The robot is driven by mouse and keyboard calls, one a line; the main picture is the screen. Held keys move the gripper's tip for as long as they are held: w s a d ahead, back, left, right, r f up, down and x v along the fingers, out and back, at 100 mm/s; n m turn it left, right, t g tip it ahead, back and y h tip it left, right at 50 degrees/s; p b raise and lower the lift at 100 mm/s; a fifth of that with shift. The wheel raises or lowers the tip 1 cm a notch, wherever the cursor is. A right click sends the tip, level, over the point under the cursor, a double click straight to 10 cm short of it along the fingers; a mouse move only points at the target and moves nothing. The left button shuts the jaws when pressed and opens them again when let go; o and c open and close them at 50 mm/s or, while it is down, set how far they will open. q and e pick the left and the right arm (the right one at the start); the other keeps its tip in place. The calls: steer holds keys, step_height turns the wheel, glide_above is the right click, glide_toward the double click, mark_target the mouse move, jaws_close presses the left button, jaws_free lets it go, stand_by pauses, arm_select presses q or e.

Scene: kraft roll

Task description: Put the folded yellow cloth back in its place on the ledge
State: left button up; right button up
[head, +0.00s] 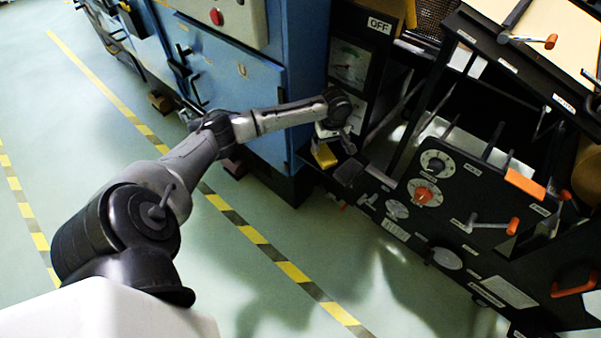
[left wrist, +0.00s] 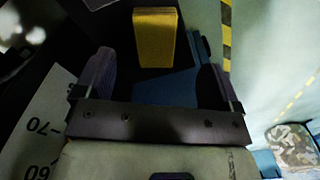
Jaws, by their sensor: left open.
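The folded yellow cloth (head: 324,156) lies on a small dark ledge (head: 308,156) at the foot of the gauge panel, beside the blue cabinet. My left gripper (head: 334,146) is just above and beside it. In the left wrist view the cloth (left wrist: 156,40) shows as a yellow block beyond the two dark fingers, roughly between their lines. My left gripper (left wrist: 156,65) is open, with nothing between its fingers. Cloth and fingers look apart. How fully the cloth rests on the ledge is hard to tell. My right gripper is in neither view.
A dark block (head: 349,172) sits right of the cloth. The gauge panel (head: 350,65) stands behind my gripper. The black machine (head: 430,195) with knobs and orange handles fills the right. A blue cabinet (head: 285,85) stands left.

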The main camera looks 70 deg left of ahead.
arm_select(q)
steer(key=s+d+f+m, duration=0.4)
steer(key=d, duration=0.4)
steer(key=s+d+f+m+t, duration=0.1)
steer(key=s+d+f+m, duration=0.3)
steer(key=d, duration=0.4)
steer(key=s+d+f+m, duration=0.3)
steer(key=s+d+m, duration=0.1)
steer(key=d, duration=0.5)
steer(key=s+d+r+m+t, duration=0.1)
steer(key=s+d+r+m, duration=0.2)
steer(key=s, duration=0.4)
steer(key=s+d+r+m+t, duration=0.1)
steer(key=s+d+r+m, duration=0.2)
steer(key=s, duration=0.4)
steer(key=shift+s+t, duration=0.3)
steer(key=shift+t, duration=0.1)
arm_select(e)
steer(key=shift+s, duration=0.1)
arm_select(q)
steer(key=shift+d+r, duration=0.1)
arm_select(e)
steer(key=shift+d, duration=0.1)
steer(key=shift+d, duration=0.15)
